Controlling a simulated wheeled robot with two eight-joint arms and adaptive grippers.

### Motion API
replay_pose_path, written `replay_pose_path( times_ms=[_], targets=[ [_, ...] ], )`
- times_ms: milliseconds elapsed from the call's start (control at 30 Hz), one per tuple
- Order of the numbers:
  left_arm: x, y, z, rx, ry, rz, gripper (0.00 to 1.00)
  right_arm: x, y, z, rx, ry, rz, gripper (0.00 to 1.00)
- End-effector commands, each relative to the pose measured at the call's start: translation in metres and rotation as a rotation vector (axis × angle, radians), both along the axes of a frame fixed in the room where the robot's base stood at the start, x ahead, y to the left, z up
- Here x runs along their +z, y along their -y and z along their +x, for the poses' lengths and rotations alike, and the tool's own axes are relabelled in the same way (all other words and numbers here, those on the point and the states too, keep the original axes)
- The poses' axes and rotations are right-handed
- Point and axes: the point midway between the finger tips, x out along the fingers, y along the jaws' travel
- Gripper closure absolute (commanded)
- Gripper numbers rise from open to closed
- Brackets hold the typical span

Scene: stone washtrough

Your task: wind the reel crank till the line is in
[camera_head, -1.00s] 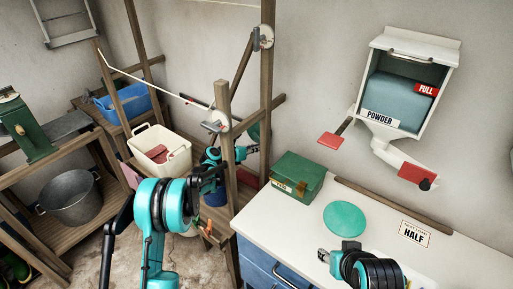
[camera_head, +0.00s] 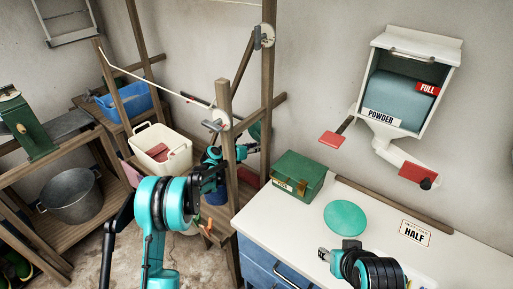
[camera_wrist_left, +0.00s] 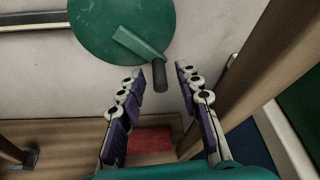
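The reel is a green disc (camera_wrist_left: 122,28) on the wall in the left wrist view, with a flat green crank arm and a dark crank handle (camera_wrist_left: 159,75). In the head view the reel (camera_head: 255,132) is partly hidden behind a wooden post. My left gripper (camera_wrist_left: 160,77) is open, one finger on each side of the handle's end, with gaps visible on both sides. A pale line (camera_head: 150,82) runs from the left post toward the reel's posts. My right gripper (camera_head: 323,255) is low over the white counter; its fingers are too small to read.
Wooden posts (camera_head: 228,150) stand close to my left arm. A green box (camera_head: 298,172) and round green disc (camera_head: 345,218) rest on the white counter (camera_head: 380,228). A cream basket (camera_head: 165,150) stands on the left shelving. A powder dispenser (camera_head: 405,85) hangs on the wall.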

Motion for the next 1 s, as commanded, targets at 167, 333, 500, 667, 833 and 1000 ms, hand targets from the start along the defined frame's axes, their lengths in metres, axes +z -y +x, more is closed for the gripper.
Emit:
replay_pose_path(
  times_ms=[167,333,500,667,833,1000],
  targets=[
    [0.009,-0.016,-0.017,0.003,0.001,0.001,0.66,0.000,0.000,0.000,0.000,0.000,0.000,0.57],
    [0.024,-0.038,-0.045,0.003,0.000,0.000,0.66,0.000,0.000,0.000,0.000,0.000,0.000,0.57],
    [0.035,-0.058,-0.068,0.002,-0.001,0.000,0.66,0.000,0.000,0.000,0.000,0.000,0.000,0.57],
    [0.042,-0.068,-0.081,0.001,0.000,0.000,0.66,0.000,0.000,0.000,0.000,0.000,0.000,0.57],
    [0.044,-0.070,-0.085,0.000,-0.001,-0.001,0.66,0.000,0.000,0.000,0.000,0.000,0.000,0.57],
    [0.043,-0.070,-0.085,0.000,0.000,0.000,0.66,0.000,0.000,0.000,0.000,0.000,0.000,0.57]
  ],
)
